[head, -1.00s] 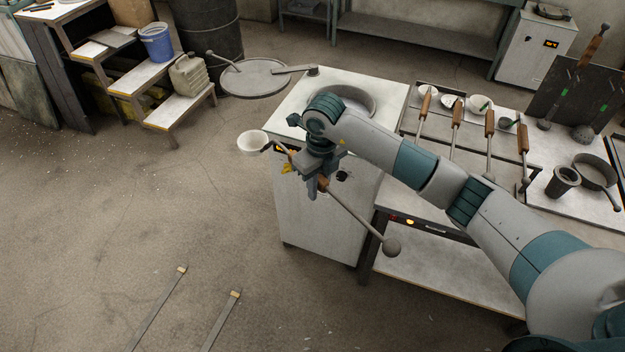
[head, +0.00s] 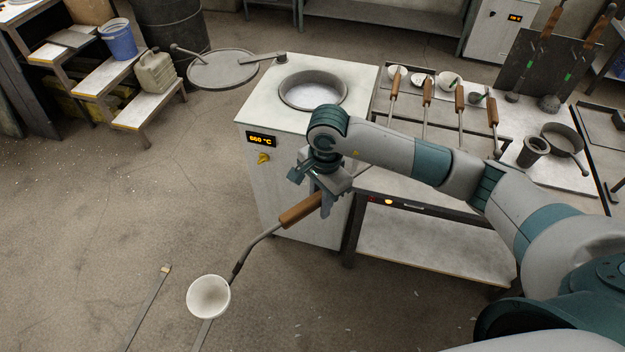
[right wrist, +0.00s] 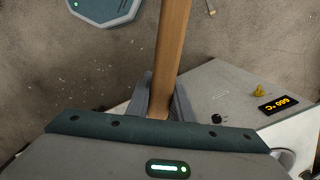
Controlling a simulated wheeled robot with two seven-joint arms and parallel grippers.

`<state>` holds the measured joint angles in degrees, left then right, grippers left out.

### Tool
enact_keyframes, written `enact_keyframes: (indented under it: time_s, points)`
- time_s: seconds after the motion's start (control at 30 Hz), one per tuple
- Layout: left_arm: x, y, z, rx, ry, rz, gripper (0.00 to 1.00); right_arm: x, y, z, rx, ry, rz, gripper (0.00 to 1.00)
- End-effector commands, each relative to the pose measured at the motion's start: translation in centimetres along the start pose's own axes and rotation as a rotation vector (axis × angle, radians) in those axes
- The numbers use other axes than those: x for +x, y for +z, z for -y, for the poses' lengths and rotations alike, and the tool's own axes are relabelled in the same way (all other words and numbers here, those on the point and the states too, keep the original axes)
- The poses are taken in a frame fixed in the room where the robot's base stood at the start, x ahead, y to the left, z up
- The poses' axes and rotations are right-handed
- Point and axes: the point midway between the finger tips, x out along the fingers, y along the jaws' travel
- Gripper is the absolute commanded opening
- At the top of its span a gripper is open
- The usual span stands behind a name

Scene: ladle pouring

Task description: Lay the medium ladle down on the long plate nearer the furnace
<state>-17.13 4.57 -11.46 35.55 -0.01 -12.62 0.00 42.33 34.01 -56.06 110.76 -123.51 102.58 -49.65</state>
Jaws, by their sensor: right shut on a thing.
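My right gripper (head: 326,202) is shut on the brown wooden handle (head: 300,210) of a ladle, in front of the furnace (head: 290,165). The ladle's thin metal rod slopes down left to its pale round cup (head: 208,297), which is held over the floor, mouth facing the camera and looking empty. In the right wrist view the handle (right wrist: 172,50) runs up between the fingers (right wrist: 164,100). A pale plate (head: 517,158) lies on the right part of the bench, bearing a dark cup and a ring-shaped pan. I cannot tell which surface is the long plate nearer the furnace; my arm hides part of the bench. My left gripper is out of view.
The furnace has an open round well (head: 313,90) and a display (head: 262,139) reading 660 °C. Several ladles (head: 427,92) lie on the bench rack right of it. A round lid (head: 222,70) stands behind left. Two thin strips (head: 150,305) show low over the open floor.

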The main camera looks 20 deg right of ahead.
Motion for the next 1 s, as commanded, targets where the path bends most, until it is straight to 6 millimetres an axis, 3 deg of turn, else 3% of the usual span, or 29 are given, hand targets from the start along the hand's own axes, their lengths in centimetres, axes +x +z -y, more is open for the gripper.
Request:
enact_keyframes:
  time_s: [0.27, 0.47, 0.7, 1.0]
  points:
    - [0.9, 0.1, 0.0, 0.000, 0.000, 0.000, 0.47, 0.8, 0.1, -3.4, -0.411, 0.019, -0.001, 0.00]
    - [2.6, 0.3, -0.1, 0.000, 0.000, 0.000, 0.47, 2.6, 0.1, -6.0, -0.712, 0.037, 0.003, 0.00]
    - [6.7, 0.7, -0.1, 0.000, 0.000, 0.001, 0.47, 6.6, 0.1, -8.6, -1.003, 0.053, 0.007, 0.00]
    - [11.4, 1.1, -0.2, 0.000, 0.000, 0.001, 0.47, 11.3, 0.0, -9.8, -1.145, 0.061, 0.010, 0.00]
